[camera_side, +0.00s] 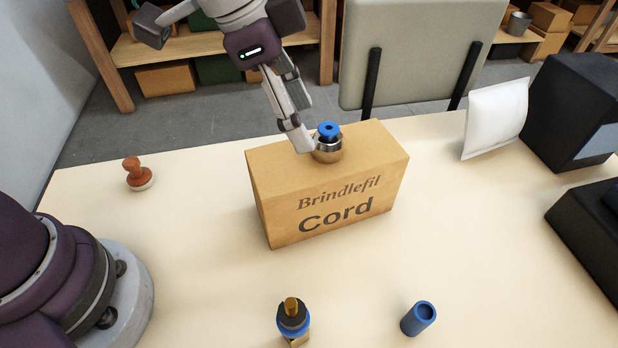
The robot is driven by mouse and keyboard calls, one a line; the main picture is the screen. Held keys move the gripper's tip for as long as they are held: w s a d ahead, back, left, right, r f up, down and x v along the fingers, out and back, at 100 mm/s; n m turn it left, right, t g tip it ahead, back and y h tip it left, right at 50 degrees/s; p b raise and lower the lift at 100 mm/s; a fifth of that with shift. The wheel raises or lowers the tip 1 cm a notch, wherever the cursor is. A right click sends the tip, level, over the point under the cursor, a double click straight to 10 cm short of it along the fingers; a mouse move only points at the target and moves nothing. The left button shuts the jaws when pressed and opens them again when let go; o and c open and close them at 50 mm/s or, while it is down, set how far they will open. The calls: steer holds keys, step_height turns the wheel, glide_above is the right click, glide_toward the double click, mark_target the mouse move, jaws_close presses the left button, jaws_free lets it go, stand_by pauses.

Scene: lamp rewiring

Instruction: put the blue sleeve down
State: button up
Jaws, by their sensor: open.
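A blue sleeve (418,319), a hollow cylinder open at the top, stands upright on the table at the front right, well apart from my gripper. My gripper (303,138) is open and points down over the cardboard box. Its visible fingertip is right beside a metal ring-shaped part (328,151) on top of the box; I cannot tell whether they touch. A blue piece with a hole (328,131) sits in the top of that metal part. The far finger is partly hidden.
The cardboard box (325,205) marked "Brindlefil Cord" stands mid-table. A dark and blue fitting with a brassy top (292,316) stands at the front. A brown stamp (136,171) is at left. A white pouch (495,117) and black equipment (577,112) are at right. The table between is clear.

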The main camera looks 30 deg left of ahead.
steer(key=s+a+n+t+y, duration=0.1)
steer(key=s+a+n, duration=0.3)
steer(key=a, duration=0.4)
steer(key=s+a+r+n+t+y, duration=0.1)
steer(key=s+a+n, duration=0.3)
steer(key=a+n, duration=0.3)
steer(key=shift+s+a+y, duration=0.3)
steer(key=shift+a+y, duration=0.1)
steer(key=shift+a, duration=0.6)
